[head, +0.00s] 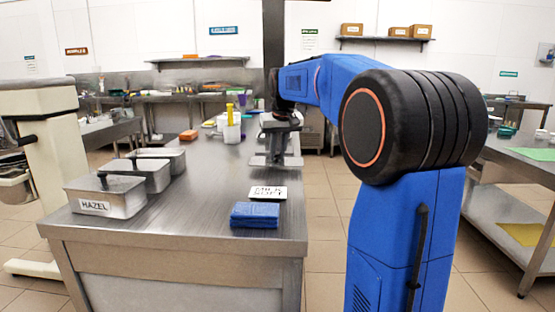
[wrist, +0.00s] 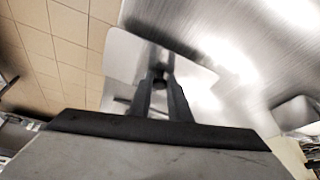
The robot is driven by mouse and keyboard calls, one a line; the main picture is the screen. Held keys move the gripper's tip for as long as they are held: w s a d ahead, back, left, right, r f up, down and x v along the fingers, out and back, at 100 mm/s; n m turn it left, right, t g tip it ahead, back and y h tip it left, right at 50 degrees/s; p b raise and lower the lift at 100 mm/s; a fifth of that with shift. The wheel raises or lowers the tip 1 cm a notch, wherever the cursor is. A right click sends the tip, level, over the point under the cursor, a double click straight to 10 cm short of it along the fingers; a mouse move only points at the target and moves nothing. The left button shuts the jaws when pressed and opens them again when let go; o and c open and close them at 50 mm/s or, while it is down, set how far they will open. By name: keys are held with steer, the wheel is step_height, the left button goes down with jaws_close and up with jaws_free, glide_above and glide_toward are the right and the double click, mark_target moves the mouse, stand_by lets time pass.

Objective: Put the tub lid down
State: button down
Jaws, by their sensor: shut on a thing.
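The tub lid is a flat grey metal plate with a dark knob. It shows in the wrist view (wrist: 190,65) between the fingers and the counter, and in the head view (head: 262,161) low over the counter's right side. My gripper (wrist: 160,84) is shut on the lid's knob; it also shows in the head view (head: 277,150). The lid looks about level. I cannot tell whether it touches the counter. In the wrist view its left part shows against the tiled floor, near the counter edge.
The steel counter (head: 215,175) has clear room at its middle. Metal tubs, the front one labelled HAZEL (head: 105,200), stand at its left. A white card (head: 268,193) and folded blue cloths (head: 255,215) lie in front. A white container (head: 231,130) stands behind.

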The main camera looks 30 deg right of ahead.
steer(key=shift+s+x, duration=0.25)
steer(key=shift+x, duration=0.85)
steer(key=shift+f, duration=0.1)
steer(key=c, duration=1.6)
jaws_free()
steer(key=shift+c, duration=0.2)
steer(key=v, duration=1.2)
steer(key=shift+s, duration=0.15)
